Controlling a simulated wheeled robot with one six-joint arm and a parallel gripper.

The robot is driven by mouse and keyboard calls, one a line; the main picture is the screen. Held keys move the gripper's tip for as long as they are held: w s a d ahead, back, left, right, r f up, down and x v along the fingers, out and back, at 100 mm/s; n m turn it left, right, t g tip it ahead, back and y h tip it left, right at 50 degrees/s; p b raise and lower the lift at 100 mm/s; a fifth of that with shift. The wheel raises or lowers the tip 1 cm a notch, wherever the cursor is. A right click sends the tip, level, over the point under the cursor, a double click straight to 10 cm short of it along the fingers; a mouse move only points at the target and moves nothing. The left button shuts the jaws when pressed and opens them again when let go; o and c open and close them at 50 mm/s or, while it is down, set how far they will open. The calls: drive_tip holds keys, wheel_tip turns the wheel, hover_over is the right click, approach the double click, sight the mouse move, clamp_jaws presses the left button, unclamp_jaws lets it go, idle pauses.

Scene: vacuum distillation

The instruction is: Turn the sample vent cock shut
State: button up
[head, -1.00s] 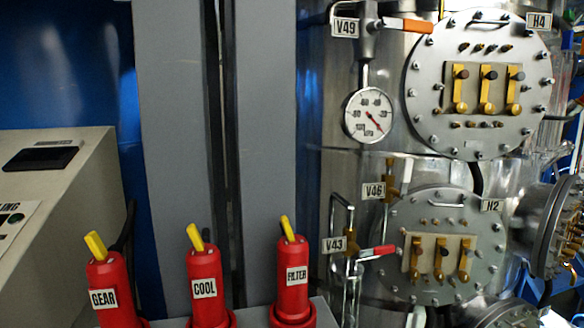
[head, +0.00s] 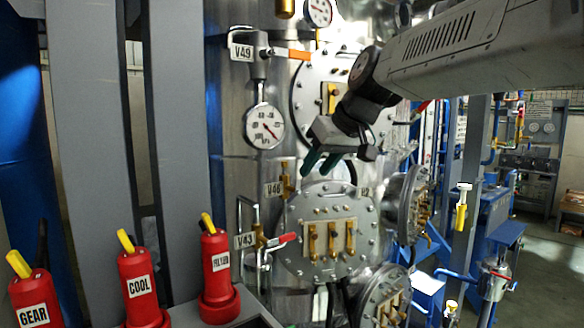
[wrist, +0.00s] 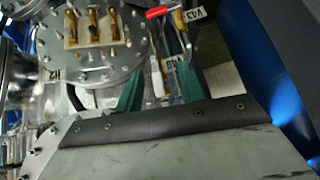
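No label in view names the sample vent cock. V46 (head: 286,180) is a small brass cock on the steel vessel, left of the H2 flange (head: 296,232). V43 (head: 262,242) below it has a red lever (head: 284,238) pointing right. V49 has an orange lever (head: 291,54), roughly level, pointing right. My gripper (head: 320,162) is open, with dark green fingers, above the H2 flange and to the right of V46. In the wrist view its fingers (wrist: 160,85) frame the V46 tag (wrist: 172,62) area, and the red lever (wrist: 160,12) lies beyond. I see no contact.
A pressure gauge (head: 265,127) hangs below V49. The H4 flange (head: 310,100) is partly hidden behind my arm. Red posts marked GEAR, COOL (head: 140,286) and FILTER (head: 218,270) stand at lower left. Grey uprights rise behind them. Open floor shows at right.

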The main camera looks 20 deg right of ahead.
sight(296, 166)
drive_tip(key=w+r+t, duration=0.1)
drive_tip(key=w+r, duration=0.2)
drive_tip(key=w, duration=0.3)
drive_tip(key=x, duration=0.6)
drive_tip(key=shift+a+f, duration=0.1)
drive_tip(key=shift+f, duration=0.25)
drive_tip(key=shift+c, duration=0.4)
clamp_jaws()
